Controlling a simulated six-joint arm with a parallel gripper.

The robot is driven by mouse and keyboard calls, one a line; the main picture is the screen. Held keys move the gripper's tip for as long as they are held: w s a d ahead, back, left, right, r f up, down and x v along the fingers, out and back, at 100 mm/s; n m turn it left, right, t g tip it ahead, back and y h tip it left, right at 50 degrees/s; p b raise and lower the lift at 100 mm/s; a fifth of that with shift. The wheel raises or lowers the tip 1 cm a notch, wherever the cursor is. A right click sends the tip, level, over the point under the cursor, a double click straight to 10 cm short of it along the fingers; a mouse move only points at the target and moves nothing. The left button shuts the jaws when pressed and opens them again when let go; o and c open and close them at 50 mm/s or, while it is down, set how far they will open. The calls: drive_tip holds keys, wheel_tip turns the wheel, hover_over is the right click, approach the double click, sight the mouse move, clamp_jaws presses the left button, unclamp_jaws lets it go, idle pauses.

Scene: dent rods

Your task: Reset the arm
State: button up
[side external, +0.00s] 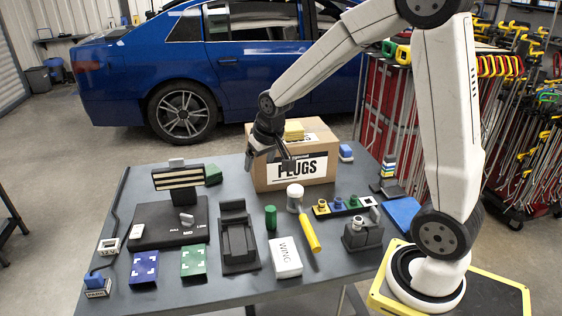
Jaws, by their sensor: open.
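My gripper (270,160) hangs above the grey table (215,292), in front of the upper left part of the cardboard box marked PLUGS (318,183). Its jaws point down and are open, with nothing seen between them. My arm reaches in from the right, bent at the elbow high up. Whether the gripper touches the box cannot be told from this view. A yellow block (294,131) shows on top of the box, close to my wrist.
A blue car (250,65) and rod racks (385,120) stand behind.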

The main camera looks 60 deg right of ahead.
drive_tip(key=s+a+f+n, duration=0.1)
drive_tip(key=s+a, duration=0.2)
drive_tip(key=s, duration=0.1)
drive_tip(key=s+a+f+n, duration=0.1)
drive_tip(key=s+a+f, duration=0.1)
drive_tip(key=s, duration=0.3)
drive_tip(key=s+a+f+n+g+y, duration=0.1)
drive_tip(key=s+a+f, duration=0.1)
drive_tip(key=s+a, duration=0.2)
drive_tip(key=shift+s+a+f+n, duration=0.2)
drive_tip(key=shift+s+n, duration=0.1)
